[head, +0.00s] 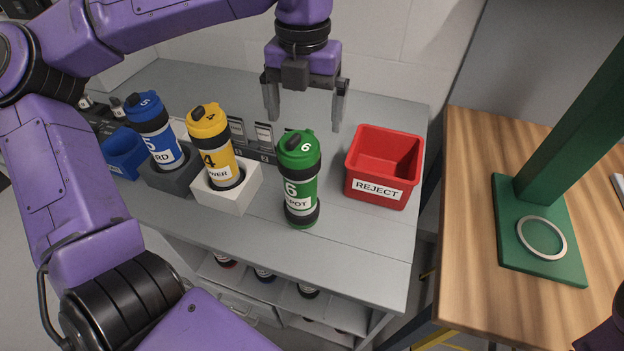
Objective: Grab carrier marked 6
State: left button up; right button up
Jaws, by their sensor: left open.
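The carrier marked 6 (301,178) is a green cylinder with black bands, a green cap and a label ending in "POT". It stands upright on the grey table, with nothing around its base. My left gripper (305,108) is open and empty, pointing down, above and slightly behind the green carrier in the picture. Its two fingers are apart and do not appear to touch the carrier. Only a purple part at the bottom right edge may belong to my right arm; the right gripper does not show.
A yellow carrier marked 4 (212,145) stands in a white holder (228,199), left of the green one. A blue carrier marked 5 (154,130) stands in a dark holder (172,179). A red REJECT bin (383,166) is to the right. A green stand (540,230) occupies the wooden table (470,200).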

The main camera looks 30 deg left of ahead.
aim_at(299, 149)
pick_arm(q)
jog(key=shift+s+a+f, duration=0.1)
jog(key=shift+s+f, duration=0.3)
jog(key=shift+f, duration=0.2)
jog(key=shift+s+a+f, duration=0.1)
jog(key=shift+s+f, duration=0.3)
jog(key=shift+f, duration=0.15)
notch_tip(299, 149, down, 6)
jog(key=shift+w+r+p, duration=0.15)
jog(key=shift+r+p, duration=0.1)
jog(key=shift+p, duration=0.45)
jog(key=shift+s+f, duration=0.2)
jog(key=shift+w, duration=0.1)
jog(key=c, duration=1.4)
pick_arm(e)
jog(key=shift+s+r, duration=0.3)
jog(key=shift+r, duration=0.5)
pick_arm(q)
jog(key=shift+r, duration=0.1)
